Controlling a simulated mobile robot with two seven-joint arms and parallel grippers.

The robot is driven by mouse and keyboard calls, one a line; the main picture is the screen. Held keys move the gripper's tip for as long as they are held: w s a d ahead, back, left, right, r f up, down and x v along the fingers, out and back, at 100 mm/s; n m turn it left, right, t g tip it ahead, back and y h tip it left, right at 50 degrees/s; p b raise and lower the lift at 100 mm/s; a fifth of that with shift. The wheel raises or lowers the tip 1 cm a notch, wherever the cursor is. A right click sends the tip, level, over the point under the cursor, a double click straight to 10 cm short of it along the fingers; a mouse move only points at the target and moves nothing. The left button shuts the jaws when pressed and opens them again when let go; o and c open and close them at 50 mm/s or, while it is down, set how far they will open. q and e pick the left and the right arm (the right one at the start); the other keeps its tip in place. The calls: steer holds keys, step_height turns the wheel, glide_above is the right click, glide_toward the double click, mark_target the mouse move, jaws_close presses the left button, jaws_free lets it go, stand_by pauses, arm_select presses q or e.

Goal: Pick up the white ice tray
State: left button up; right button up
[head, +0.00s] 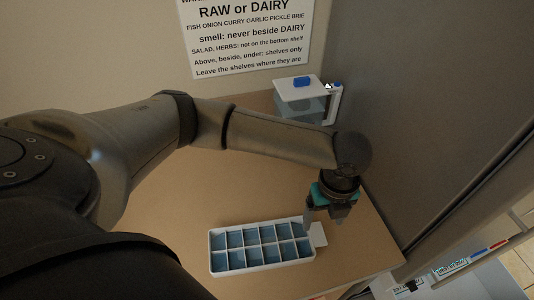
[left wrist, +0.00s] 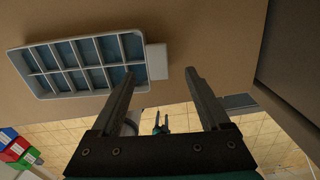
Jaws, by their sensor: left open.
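The white ice tray (head: 213,268) lies flat on the brown tabletop, with two rows of blue-grey compartments and a white tab (head: 318,234) at its right end. It also shows at upper left in the left wrist view (left wrist: 40,92). My left gripper (head: 323,217) is open and empty, pointing down near the tab end. In the left wrist view its fingertips (left wrist: 157,75) lie on either side of the tab in the picture; I cannot tell the height gap. A small dark and teal shape lower in that view may be my right gripper (left wrist: 161,123), too small to read.
A clear container with a white lid (head: 298,88) and blue knob stands at the back of the table. A grey wall panel (head: 420,120) rises close on the right. A printed sign (head: 250,38) hangs behind. Red, green and blue items (left wrist: 18,148) lie beyond the table edge.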

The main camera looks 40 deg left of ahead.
mark_target(317, 233)
arm_select(q)
steer(key=f, duration=0.5)
steer(key=shift+s+a+f, duration=0.15)
steer(key=shift+s, duration=0.05)
jaws_close()
stand_by(0.5)
stand_by(0.7)
